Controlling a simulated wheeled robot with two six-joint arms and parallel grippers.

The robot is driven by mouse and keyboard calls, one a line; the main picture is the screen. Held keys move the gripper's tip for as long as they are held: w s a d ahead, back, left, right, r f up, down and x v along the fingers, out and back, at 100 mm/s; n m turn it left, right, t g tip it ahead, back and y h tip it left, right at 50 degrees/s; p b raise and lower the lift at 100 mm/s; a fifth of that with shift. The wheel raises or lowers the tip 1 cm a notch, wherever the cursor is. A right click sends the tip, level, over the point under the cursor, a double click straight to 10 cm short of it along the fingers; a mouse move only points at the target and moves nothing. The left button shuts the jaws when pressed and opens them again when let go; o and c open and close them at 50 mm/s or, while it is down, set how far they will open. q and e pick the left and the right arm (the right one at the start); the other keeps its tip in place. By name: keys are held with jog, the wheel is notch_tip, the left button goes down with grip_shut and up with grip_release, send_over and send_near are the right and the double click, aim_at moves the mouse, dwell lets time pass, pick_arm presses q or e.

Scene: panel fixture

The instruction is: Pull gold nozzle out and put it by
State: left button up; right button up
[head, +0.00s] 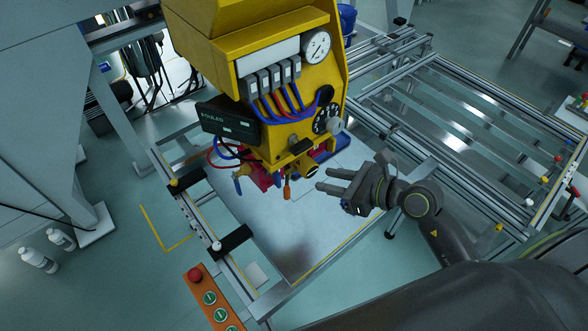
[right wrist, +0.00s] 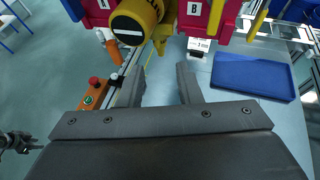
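A gold nozzle (head: 308,169), a short round piece, sticks out low on the front of the yellow panel fixture (head: 240,60). In the right wrist view a gold-yellow cylinder with a dark end face and a pale bar (right wrist: 133,24), which looks like the nozzle, is at the top, just beyond my fingers. My right gripper (head: 322,179) is open and empty, with its fingers pointing at the fixture's lower front. In the right wrist view a clear gap shows between its fingers (right wrist: 160,88). Part of my left gripper (right wrist: 18,143) seems to show at the lower left; its fingers are unclear.
Red and blue parts flank the cylinder, with an orange-handled piece (head: 287,190) beside it. A blue tray (right wrist: 252,78) lies on the metal plate (head: 290,235). A button box with a red button (head: 195,274) is at the front left. The plate's front is mostly clear.

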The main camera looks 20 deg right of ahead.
jog(key=p+x, duration=0.2)
jog(key=x, duration=0.9)
jog(key=shift+f, duration=0.1)
grip_shut()
